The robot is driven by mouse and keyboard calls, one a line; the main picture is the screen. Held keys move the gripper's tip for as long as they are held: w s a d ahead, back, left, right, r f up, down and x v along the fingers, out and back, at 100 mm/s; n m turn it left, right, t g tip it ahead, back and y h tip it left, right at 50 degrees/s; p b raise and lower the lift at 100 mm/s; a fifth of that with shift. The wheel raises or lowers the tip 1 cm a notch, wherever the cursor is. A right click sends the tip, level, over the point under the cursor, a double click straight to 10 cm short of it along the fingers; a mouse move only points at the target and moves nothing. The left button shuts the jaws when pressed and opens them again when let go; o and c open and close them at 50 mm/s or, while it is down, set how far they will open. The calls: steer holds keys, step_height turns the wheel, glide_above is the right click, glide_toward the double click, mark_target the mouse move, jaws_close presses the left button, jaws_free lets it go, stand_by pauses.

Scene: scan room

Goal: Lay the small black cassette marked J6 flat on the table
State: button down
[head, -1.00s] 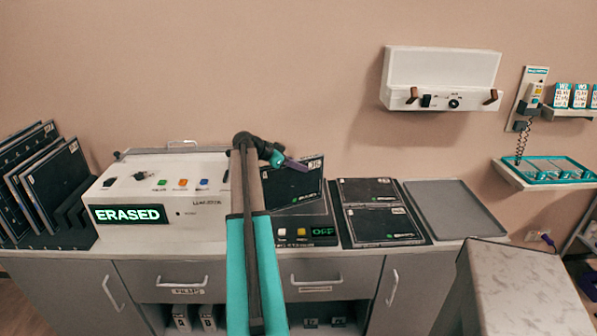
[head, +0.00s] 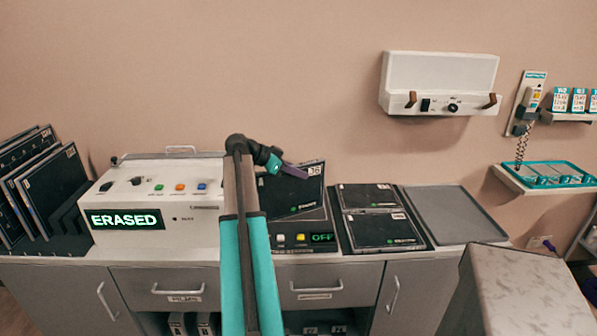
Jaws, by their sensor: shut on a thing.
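The small black cassette (head: 303,195) shows in the head view with a white label at its top right that seems to read J6. It is tilted up, above and behind a dark unit with an OFF display. My gripper (head: 294,171), with purple fingers, is shut on its upper edge. Whether its lower edge touches the unit cannot be told. My arm hides its left side. A grey, marble-patterned table top (head: 525,290) stands at the bottom right, with its surface clear where it shows.
A white unit (head: 190,235) showing ERASED stands left, beside upright black plates (head: 55,185) in a rack. Right of the held cassette, two black cassettes (head: 383,230) lie flat in a holder. An empty grey tray (head: 455,213) follows. A white wall box (head: 440,85) hangs above.

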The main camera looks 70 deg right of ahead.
steer(key=s+a+r+b, duration=0.1)
steer(key=s+a, duration=0.2)
steer(key=a, duration=0.5)
steer(key=shift+a, duration=0.25)
stand_by(0.9)
